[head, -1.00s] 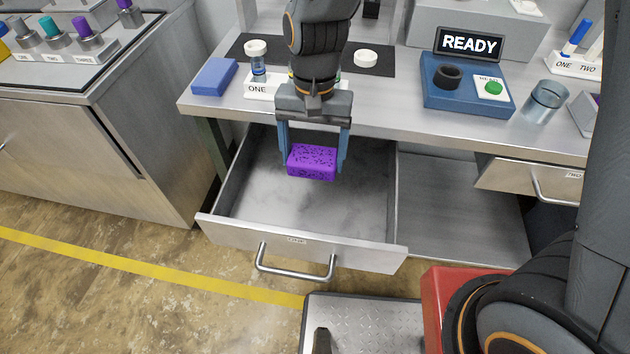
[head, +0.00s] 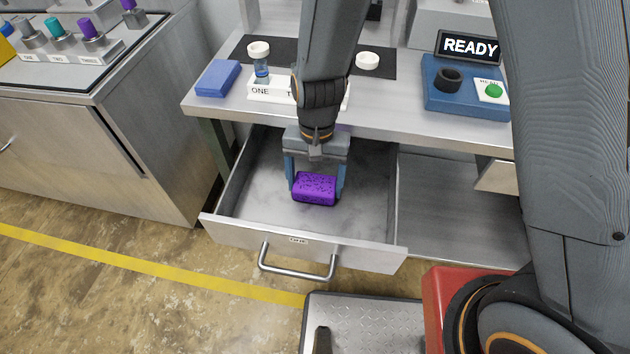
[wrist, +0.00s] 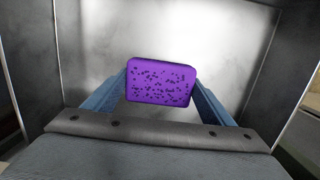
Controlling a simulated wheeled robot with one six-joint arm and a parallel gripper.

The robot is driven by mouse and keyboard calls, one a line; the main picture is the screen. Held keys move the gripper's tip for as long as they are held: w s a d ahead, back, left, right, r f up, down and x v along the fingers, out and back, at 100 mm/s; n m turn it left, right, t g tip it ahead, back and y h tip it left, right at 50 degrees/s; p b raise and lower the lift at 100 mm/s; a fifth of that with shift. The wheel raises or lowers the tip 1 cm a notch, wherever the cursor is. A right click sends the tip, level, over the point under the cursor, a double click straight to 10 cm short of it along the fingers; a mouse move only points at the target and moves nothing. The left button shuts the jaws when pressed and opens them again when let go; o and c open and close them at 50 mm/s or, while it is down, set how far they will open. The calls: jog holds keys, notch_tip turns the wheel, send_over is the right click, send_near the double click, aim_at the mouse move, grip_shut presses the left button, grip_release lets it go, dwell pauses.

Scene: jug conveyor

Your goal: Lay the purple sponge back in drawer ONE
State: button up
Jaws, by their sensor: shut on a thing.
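The purple sponge (head: 315,189) is between the two blue fingers of my gripper (head: 314,184), which is shut on it. The sponge is inside the open drawer ONE (head: 240,236), low between its walls. I cannot tell whether its underside touches the drawer floor. In the wrist view the sponge (wrist: 160,82) sits between the fingertips, with the grey drawer floor (wrist: 190,30) beyond it. The drawer holds nothing else that I can see.
The counter edge (head: 430,125) overhangs the back of the drawer. A blue sponge (head: 217,77), a labelled rack (head: 262,90) and a blue READY station (head: 440,95) stand on the counter. Drawer two (head: 494,176) is at the right, partly hidden by my arm.

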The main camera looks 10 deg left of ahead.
aim_at(316, 178)
jog(key=o, duration=1.1)
notch_tip(316, 178, up, 12)
jog(key=w+b, duration=0.1)
jog(key=b, duration=0.1)
jog(key=d, duration=0.8)
jog(key=s+d+r+t, duration=0.1)
jog(key=d, duration=0.7)
jog(key=s+d+r+n+t, duration=0.1)
jog(key=d, duration=0.7)
jog(key=shift+s+d+r, duration=0.1)
jog(key=shift+s+d, duration=0.05)
jog(key=shift+s, duration=0.05)
